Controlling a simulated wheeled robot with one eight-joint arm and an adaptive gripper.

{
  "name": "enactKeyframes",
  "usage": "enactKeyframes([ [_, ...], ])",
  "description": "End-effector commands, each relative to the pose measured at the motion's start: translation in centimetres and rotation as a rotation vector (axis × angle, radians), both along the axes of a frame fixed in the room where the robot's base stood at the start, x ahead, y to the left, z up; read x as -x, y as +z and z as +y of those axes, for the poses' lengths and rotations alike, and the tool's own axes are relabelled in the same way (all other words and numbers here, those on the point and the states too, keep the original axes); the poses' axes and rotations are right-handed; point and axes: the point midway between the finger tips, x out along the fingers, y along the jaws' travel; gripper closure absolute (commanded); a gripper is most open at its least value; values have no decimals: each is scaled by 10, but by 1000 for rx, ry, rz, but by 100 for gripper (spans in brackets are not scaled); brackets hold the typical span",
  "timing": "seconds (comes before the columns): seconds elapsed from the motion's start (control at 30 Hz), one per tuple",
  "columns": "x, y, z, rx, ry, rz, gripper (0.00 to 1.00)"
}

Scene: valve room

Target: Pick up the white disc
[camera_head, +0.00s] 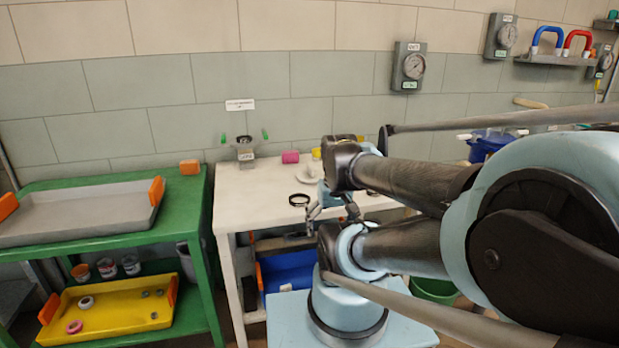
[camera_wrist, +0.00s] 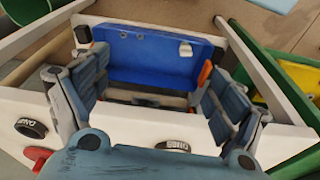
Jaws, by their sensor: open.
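A pale, flat round piece (camera_head: 306,179) that may be the white disc lies on the white table (camera_head: 255,195), close behind my gripper. It is small and partly hidden by the arm, so I cannot be sure. No white disc is clear in the wrist view.
A blue tray (camera_wrist: 150,60) sits below the tabletop. The green bench (camera_head: 190,220) holds a grey tray (camera_head: 85,212) and, below, the yellow tray (camera_head: 120,305).

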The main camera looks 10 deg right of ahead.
Motion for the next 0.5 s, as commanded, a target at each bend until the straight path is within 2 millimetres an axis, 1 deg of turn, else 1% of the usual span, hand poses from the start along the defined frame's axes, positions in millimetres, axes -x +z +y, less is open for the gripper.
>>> enactKeyframes([
  [0.2,0,0,0,0,0,0,11],
  [0.23,0,0,0,0,0,0,14],
  [0.27,0,0,0,0,0,0,20],
  [0.3,4,3,0,-1,-3,-6,27],
  [0.37,6,8,0,-3,-14,-10,27],
  [0.43,1,16,0,-8,-41,-6,27],
  [0.5,-9,28,1,-16,-88,1,27],
])
